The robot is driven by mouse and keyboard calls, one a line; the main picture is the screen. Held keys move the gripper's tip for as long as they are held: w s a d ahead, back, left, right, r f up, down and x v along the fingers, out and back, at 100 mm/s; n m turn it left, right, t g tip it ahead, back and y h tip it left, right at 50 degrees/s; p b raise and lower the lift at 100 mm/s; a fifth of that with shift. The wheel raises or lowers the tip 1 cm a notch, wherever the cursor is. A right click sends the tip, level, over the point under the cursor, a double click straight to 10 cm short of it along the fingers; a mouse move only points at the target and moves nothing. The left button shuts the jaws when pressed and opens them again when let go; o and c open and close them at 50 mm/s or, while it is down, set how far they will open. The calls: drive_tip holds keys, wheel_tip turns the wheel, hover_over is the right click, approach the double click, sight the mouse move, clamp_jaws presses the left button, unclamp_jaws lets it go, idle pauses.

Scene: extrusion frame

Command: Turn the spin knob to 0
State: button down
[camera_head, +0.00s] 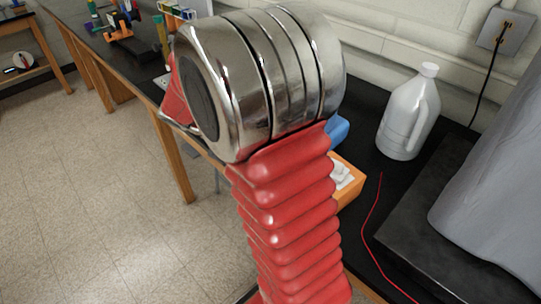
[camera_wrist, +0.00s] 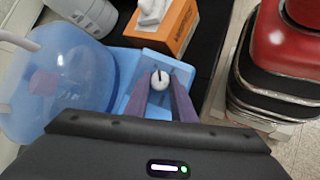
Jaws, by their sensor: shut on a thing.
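In the wrist view, a small round white spin knob (camera_wrist: 161,85) sits on a light blue device (camera_wrist: 153,52). A short dark mark shows at the top of the knob; I cannot read any numbers or scale. My gripper (camera_wrist: 160,77) has its two purple fingers on either side of the knob, closed on it. In the head view, my arm hides the gripper and the knob. Only a piece of the blue device (camera_head: 338,129) shows there, just right of my arm.
An orange tissue box (camera_wrist: 174,35) stands just beyond the blue device. A large translucent blue container (camera_wrist: 60,80) is at its left. A white jug (camera_head: 405,115) stands on the black bench in the head view. A red cord (camera_head: 372,210) lies nearby.

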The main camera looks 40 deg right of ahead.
drive_tip(key=shift+a+n, duration=0.15)
drive_tip(key=shift+n, duration=0.15)
drive_tip(key=shift+f, duration=0.1)
drive_tip(key=c, duration=1.5)
unclamp_jaws()
drive_tip(key=shift+w, duration=0.1)
drive_tip(key=v, duration=1.3)
drive_tip(key=shift+w+a+r, duration=0.1)
drive_tip(key=shift+a+r, duration=0.1)
drive_tip(key=shift+a, duration=0.05)
